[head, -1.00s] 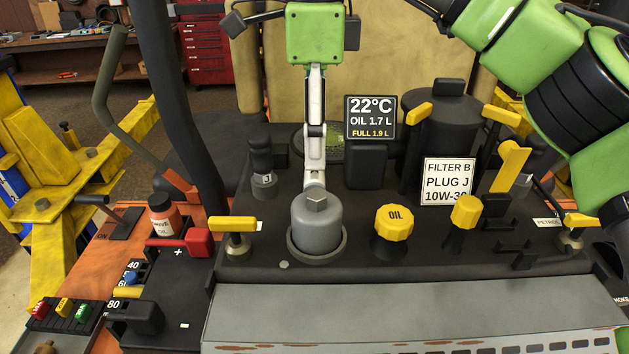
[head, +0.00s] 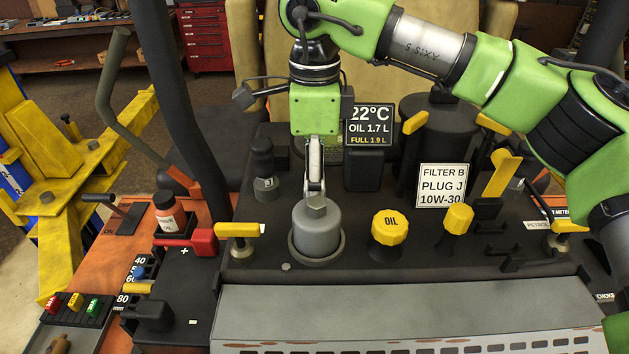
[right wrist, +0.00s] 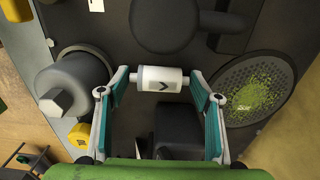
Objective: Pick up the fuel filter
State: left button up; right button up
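The fuel filter (right wrist: 158,79), a short white cylinder with a dark arrow mark, shows in the right wrist view between and just beyond my fingertips. In the head view it is hidden behind my right gripper. My right gripper (head: 314,188) points downward behind the grey canister in the head view. In the right wrist view the right gripper (right wrist: 164,84) has its fingers spread on either side of the filter's ends. Whether the fingertips touch it I cannot tell. My left gripper is not in view.
A grey canister (head: 317,236) with a hex top stands close to my right gripper. A round mesh (right wrist: 246,90) lies on the other side. A display (head: 370,126), a yellow oil cap (head: 390,228) and a black labelled part (head: 264,165) crowd the deck nearby.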

jog(key=c, duration=0.4)
